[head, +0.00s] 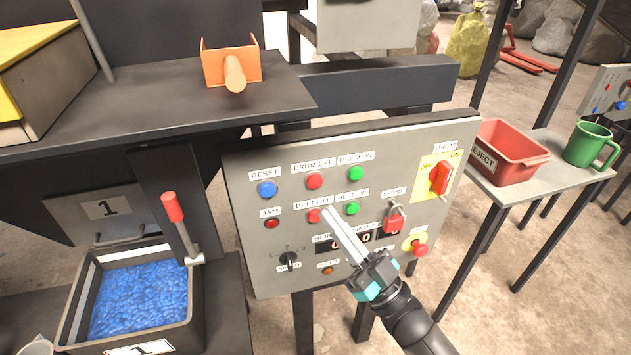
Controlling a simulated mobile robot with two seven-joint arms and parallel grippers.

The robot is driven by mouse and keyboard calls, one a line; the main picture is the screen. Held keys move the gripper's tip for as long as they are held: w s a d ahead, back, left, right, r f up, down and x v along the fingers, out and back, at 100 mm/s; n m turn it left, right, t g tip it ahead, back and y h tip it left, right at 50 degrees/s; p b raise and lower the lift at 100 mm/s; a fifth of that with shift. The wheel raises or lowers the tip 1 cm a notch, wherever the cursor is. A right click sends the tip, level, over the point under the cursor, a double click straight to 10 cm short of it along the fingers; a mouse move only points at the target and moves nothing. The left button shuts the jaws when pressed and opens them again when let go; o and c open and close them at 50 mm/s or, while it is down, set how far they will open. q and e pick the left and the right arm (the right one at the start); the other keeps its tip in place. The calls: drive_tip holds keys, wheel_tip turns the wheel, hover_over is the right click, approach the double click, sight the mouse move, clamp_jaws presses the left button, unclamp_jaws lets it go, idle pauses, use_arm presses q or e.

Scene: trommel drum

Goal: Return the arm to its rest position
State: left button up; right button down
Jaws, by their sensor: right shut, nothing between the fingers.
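My right arm comes in from the bottom right. My right gripper (330,213) is shut and empty, with its long pale fingers pointing up and left at the grey control panel (265,220). The fingertips are at the red BELT OFF button (314,215); I cannot tell whether they touch it. The fingers and wrist hide part of the dark display (324,247) and the panel's lower middle. The green BELT ON button (352,208) is just right of the fingers. My left gripper is not in view.
A red-handled lever (175,212) stands beside a bin of blue pieces (190,328) at the left. A red REJECT bin (512,158) and a green mug (587,146) are on a side table at the right. An orange scoop (213,66) lies on the dark shelf above.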

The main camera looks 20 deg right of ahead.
wheel_tip(320, 180, down, 19)
drive_tip(key=w+d+m+g+h, duration=0.1)
drive_tip(key=d+m+g+h, duration=0.25)
drive_tip(key=h, duration=0.45)
drive_tip(key=s+d+f+m+g+h, duration=0.1)
drive_tip(key=s+f+g+h, duration=0.2)
drive_tip(key=f, duration=0.6)
drive_tip(key=s+f+m+g+h, duration=0.1)
drive_tip(key=s+f+g, duration=0.2)
drive_tip(key=s+f, duration=0.35)
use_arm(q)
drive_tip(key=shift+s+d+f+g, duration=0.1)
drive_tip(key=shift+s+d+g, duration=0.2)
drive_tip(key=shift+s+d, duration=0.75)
use_arm(e)
drive_tip(key=s+f+g, duration=0.3)
drive_tip(key=s+f, duration=0.3)
drive_tip(key=s, duration=0.3)
drive_tip(key=s+f+g+h, duration=0.1)
drive_tip(key=s+f+g, duration=0.3)
drive_tip(key=s, duration=0.5)
drive_tip(key=s+d+f+n+g, duration=0.1)
drive_tip(key=s+f+g, duration=0.2)
drive_tip(key=s+f, duration=0.5)
drive_tip(key=shift+s+g+h, duration=0.35)
drive_tip(key=shift+s+h, duration=0.05)
drive_tip(key=shift+s, duration=0.55)
